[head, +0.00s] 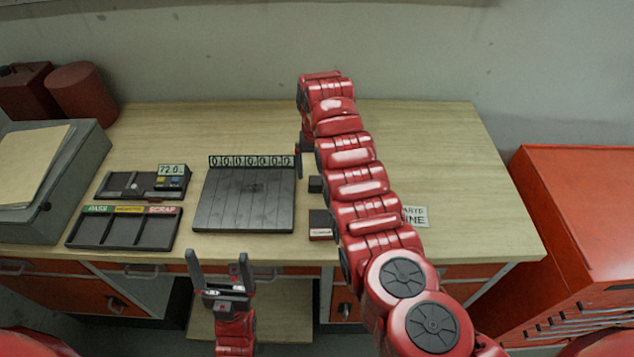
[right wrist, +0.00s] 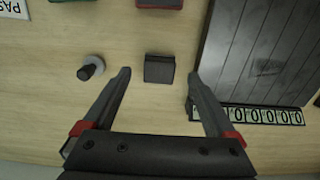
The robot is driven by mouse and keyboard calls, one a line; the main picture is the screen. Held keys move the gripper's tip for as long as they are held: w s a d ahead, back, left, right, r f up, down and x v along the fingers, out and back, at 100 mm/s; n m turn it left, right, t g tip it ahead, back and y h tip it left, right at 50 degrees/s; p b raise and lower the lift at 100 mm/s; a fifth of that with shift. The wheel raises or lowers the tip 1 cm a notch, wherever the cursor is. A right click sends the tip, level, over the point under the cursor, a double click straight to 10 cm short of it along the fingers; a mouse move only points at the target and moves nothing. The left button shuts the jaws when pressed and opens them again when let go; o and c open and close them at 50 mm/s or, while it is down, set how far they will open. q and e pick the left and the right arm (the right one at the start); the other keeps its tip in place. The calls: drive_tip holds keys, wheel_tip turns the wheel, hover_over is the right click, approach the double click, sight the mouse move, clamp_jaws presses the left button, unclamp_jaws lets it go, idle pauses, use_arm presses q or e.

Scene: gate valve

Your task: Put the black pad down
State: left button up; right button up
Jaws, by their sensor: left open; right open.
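The black pad (right wrist: 159,69) is a small dark block lying on the wooden bench. It also shows in the head view (head: 315,184), just left of my right arm. My right gripper (right wrist: 158,74) is open, its fingertips apart on either side of the pad with clear gaps. In the head view the right arm hides most of this gripper. My left gripper (head: 218,264) is open and empty, in front of the bench's front edge.
A dark slatted plate (head: 245,200) with a row of number tiles lies left of the pad. A dark box with a red label (head: 321,226) is nearer the front. A small knob (right wrist: 91,67) stands beside the right gripper. Labelled trays (head: 123,229) are at left; the bench's back right is clear.

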sight(317, 182)
wheel_tip(317, 182, up, 7)
drive_tip(key=b, duration=0.1)
drive_tip(key=shift+f+b, duration=0.2)
drive_tip(key=shift+b, duration=0.2)
